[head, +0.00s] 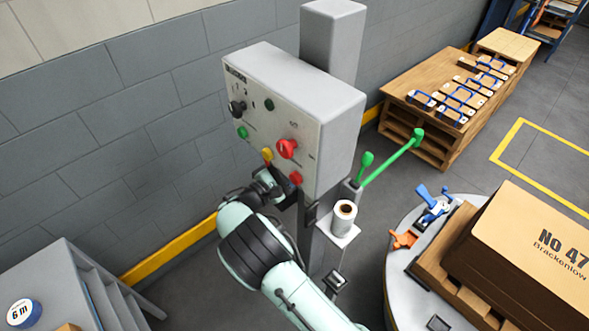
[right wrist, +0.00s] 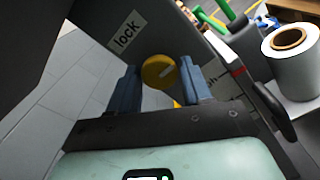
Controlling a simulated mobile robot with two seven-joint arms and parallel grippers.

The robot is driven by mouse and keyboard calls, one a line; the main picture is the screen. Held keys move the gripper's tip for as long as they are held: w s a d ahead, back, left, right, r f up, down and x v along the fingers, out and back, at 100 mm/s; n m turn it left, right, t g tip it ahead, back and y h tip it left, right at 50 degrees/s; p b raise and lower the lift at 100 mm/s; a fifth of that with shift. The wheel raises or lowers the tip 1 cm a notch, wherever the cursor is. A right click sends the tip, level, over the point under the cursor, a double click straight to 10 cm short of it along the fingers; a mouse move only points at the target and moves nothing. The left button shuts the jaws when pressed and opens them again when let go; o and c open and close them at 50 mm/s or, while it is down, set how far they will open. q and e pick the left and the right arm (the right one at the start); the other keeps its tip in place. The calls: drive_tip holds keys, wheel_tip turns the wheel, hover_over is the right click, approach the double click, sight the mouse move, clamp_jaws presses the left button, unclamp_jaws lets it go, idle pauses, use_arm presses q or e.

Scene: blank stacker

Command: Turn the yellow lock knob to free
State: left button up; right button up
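The yellow lock knob (head: 267,155) is on the lower front of the grey control box (head: 318,110). In the right wrist view the round yellow knob (right wrist: 152,75) has a dark mark on its face, and a white "lock" label (right wrist: 127,31) is up and left of it. My right gripper (right wrist: 158,68) faces the knob, with one blue finger on each side. The fingers look apart, with narrow gaps to the knob; touch cannot be made out. In the head view my right gripper (head: 283,183) is just below the knob, partly hidden by my arm. My left gripper is not in view.
A paper roll (head: 344,215) and green levers (head: 390,160) stand to the right. A boxed pallet load (head: 530,250) is further right.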

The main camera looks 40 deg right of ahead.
drive_tip(key=shift+o, duration=0.8)
drive_tip(key=s+a, duration=0.1)
drive_tip(key=a, duration=1.2)
drive_tip(key=shift+a, duration=0.25)
